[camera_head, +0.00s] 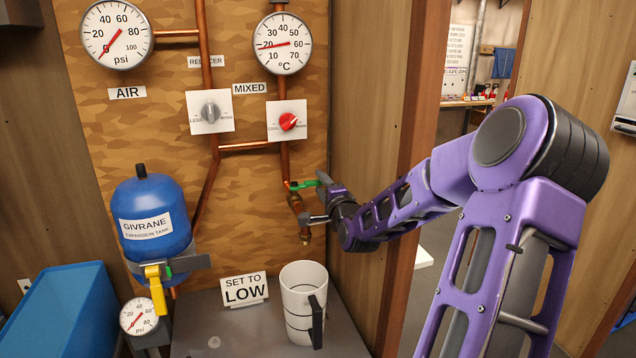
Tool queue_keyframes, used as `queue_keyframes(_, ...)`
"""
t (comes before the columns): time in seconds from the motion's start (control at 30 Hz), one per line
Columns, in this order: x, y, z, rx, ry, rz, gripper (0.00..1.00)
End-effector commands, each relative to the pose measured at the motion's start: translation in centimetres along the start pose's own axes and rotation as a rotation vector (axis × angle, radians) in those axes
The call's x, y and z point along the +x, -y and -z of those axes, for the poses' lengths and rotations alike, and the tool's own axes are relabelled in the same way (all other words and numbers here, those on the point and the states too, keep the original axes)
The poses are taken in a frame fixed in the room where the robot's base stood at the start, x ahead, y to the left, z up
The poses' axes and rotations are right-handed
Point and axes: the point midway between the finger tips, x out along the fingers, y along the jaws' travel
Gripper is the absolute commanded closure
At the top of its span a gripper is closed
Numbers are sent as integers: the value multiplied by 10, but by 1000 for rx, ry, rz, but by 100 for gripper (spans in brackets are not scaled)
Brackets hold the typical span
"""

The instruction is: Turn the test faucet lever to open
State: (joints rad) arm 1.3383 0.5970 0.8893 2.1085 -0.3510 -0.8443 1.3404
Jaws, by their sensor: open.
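The test faucet (304,222) is a brass spout on the copper pipe at the right of the wooden panel, above the table. Its green lever (305,184) sits on top and points to the right. My gripper (312,200) is at the faucet, coming from the right. One dark finger is by the lever's right end and the other is lower, beside the brass body. The fingers are apart. I cannot tell whether the upper finger touches the lever. My gripper hides part of the faucet's right side.
A white jug (302,290) with a dark handle stands below the faucet on a grey table (215,335), beside a "SET TO LOW" sign (244,289). A blue tank (152,225) with a yellow lever (155,288) is at left. Red (288,121) and grey (210,111) knobs are above.

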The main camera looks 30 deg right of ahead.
Motion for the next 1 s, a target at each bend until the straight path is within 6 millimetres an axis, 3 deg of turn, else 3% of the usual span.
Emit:
queue_keyframes(0.23, 0, 0, 0, 0, 0, 0, 55)
queue_keyframes(0.5, 0, 0, 0, 0, 0, 0, 100)
queue_keyframes(1.0, 0, 0, 0, 0, 0, 0, 100)
